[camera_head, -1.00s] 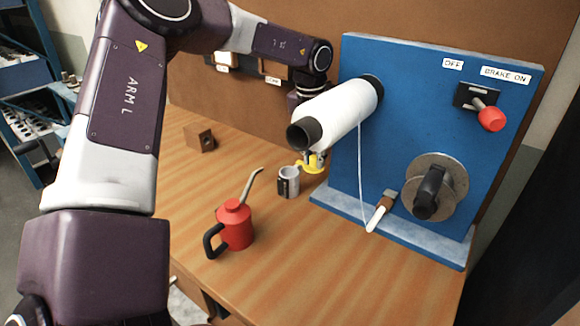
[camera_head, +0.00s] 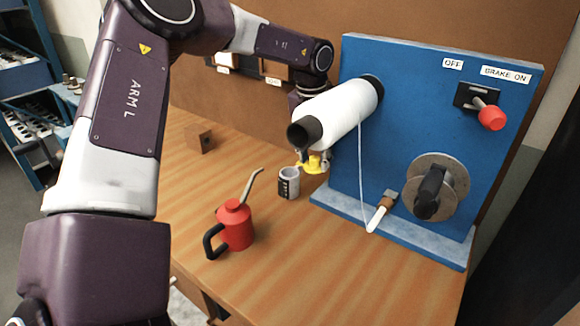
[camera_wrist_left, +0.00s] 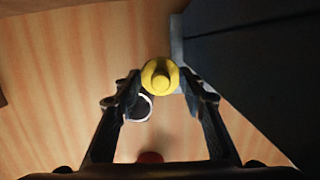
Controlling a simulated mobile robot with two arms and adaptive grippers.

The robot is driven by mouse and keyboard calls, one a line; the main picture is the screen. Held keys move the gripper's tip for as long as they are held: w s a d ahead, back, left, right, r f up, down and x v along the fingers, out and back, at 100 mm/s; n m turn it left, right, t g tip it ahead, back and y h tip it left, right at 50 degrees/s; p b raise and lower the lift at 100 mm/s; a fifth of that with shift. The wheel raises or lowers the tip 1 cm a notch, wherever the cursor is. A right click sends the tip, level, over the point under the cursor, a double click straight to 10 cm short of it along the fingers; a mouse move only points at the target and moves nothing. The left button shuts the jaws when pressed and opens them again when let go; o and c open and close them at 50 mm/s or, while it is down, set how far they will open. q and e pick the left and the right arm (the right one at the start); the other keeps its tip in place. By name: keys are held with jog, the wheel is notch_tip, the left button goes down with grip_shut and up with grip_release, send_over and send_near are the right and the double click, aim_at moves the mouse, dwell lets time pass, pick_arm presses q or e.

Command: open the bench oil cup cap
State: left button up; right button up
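A yellow round cap (camera_head: 313,167) with a raised knob is on the far side of the bench, below the white roll. In the left wrist view the yellow cap (camera_wrist_left: 161,78) lies between my fingertips. My left gripper (camera_head: 315,157) points down over it, with one finger on each side. Its fingers (camera_wrist_left: 163,84) look spread, with narrow gaps beside the cap; firm contact is not visible. What is under the cap is hidden. My right gripper is not in view.
A grey mug (camera_head: 289,184) stands just left of the cap. A red oil can (camera_head: 236,228) stands nearer. The blue panel (camera_head: 410,130) with its white roll (camera_head: 345,107) is close on the right. A wooden block (camera_head: 200,138) sits back left.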

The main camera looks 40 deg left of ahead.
pick_arm(q)
jog(key=r+p, duration=0.1)
jog(key=r, duration=0.1)
jog(key=w+r+p, duration=0.1)
jog(key=r, duration=0.1)
jog(key=r+p, duration=0.2)
jog(key=shift+w+a+r, duration=0.25)
jog(key=shift+a+r, duration=0.1)
jog(key=shift+a, duration=0.05)
jog(key=shift+w+r, duration=0.1)
jog(key=shift+w, duration=0.05)
jog(key=shift+s+d+f, duration=0.1)
jog(key=shift+s+f, duration=0.1)
jog(key=shift+s, duration=0.1)
